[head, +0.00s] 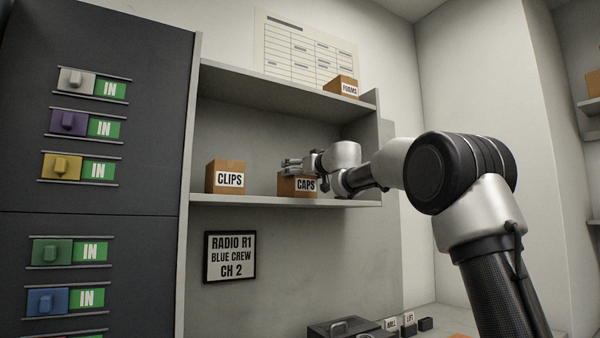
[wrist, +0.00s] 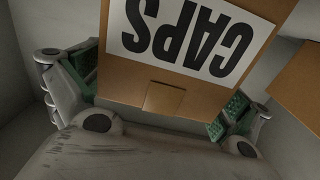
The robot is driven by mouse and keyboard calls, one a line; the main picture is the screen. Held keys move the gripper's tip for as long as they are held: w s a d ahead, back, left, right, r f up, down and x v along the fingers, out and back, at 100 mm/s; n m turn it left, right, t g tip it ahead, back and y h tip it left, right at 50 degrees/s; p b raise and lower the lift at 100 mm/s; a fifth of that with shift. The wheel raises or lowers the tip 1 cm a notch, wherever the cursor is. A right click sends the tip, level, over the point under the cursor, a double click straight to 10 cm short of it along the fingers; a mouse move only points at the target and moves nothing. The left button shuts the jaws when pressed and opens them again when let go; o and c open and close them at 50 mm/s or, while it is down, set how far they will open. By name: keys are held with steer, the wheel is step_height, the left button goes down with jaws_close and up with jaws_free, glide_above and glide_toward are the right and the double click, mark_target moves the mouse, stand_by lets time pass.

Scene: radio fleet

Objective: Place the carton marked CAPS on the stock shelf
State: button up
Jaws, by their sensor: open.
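The brown carton marked CAPS (head: 284,187) stands on the stock shelf's lower board (head: 235,199), to the right of the carton marked CLIPS (head: 224,177). My gripper (head: 291,166) is at the top of the CAPS carton and hides part of it in the head view. In the wrist view the CAPS carton (wrist: 160,97) fills the middle, its label upside down. My open fingers with green pads lie on either side of it. Whether a pad touches the carton I cannot tell.
A carton marked FORMS (head: 342,87) is on the upper board. A dark panel (head: 90,195) with coloured switches and green IN tags stands at left. A sign (head: 230,257) hangs below the shelf. A dark case (head: 345,328) and small labelled items sit on the counter below.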

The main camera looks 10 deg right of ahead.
steer(key=shift+r, duration=0.15)
steer(key=v, duration=1.2)
steer(key=s+d+f+m+g+h, duration=0.3)
steer(key=s+d+f+m+h, duration=0.45)
steer(key=s+d+f, duration=0.65)
steer(key=s+a+f+n+g+y, duration=0.2)
steer(key=s+f+g, duration=0.8)
steer(key=s+f, duration=1.8)
steer(key=shift+a+f+n, duration=0.65)
steer(key=shift+f+n, duration=0.3)
